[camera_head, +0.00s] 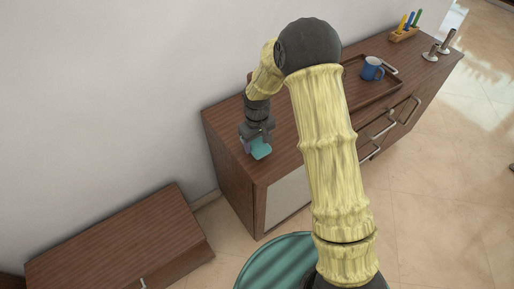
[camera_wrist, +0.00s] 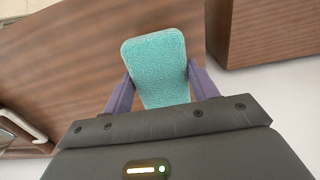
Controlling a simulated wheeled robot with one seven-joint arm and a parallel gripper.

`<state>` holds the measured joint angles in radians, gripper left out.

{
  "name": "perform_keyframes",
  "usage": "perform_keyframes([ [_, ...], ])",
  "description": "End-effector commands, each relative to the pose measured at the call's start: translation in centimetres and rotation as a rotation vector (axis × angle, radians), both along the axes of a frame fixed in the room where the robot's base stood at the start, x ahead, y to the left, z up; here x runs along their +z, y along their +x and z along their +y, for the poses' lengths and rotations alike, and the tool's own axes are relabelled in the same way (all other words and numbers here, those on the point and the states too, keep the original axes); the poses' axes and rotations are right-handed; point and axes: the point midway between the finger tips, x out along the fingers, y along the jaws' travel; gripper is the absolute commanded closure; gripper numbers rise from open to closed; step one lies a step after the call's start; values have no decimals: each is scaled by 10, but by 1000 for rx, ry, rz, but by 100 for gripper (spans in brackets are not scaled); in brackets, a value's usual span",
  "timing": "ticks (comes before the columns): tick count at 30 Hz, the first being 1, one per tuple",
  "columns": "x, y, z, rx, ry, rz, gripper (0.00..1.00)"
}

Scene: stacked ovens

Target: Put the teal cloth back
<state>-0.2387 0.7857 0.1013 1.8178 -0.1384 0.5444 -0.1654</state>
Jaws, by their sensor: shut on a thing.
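The teal cloth (camera_wrist: 154,65) is a flat, rounded rectangle with a textured surface in the wrist view. My gripper (camera_wrist: 157,90) is shut on it, with a purple finger on each side of the cloth. In the head view my gripper (camera_head: 257,146) points down over the left end of the wooden cabinet, and the teal cloth (camera_head: 261,150) shows just below it. I cannot tell whether the cloth touches the cabinet top.
The wooden cabinet (camera_head: 222,122) has metal handles along its front. A brown tray (camera_head: 386,97) on it holds a blue mug (camera_head: 372,68). A pen holder (camera_head: 404,34) and metal posts (camera_head: 431,55) stand at the far end. A lower wooden cabinet (camera_head: 122,238) stands at the left.

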Motion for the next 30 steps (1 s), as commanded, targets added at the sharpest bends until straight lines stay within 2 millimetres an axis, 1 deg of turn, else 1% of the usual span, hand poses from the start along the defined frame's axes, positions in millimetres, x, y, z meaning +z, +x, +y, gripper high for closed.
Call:
perform_keyframes([
  [7, -32, -1, 1, 1, -1, 4, 67],
  [9, -35, 0, 0, 0, -1, 1, 67],
  [16, -36, 0, 0, 0, 0, 0, 67],
  [19, -39, 0, 0, 0, 0, 0, 67],
  [20, -38, 0, 0, 0, 0, 0, 38],
  [21, -38, 0, 0, 0, 0, 0, 30],
  [22, -38, 0, 0, 0, 0, 0, 24],
  [23, -38, 0, 0, 0, 0, 0, 20],
  [30, -37, 0, 0, 0, 0, 0, 20],
])
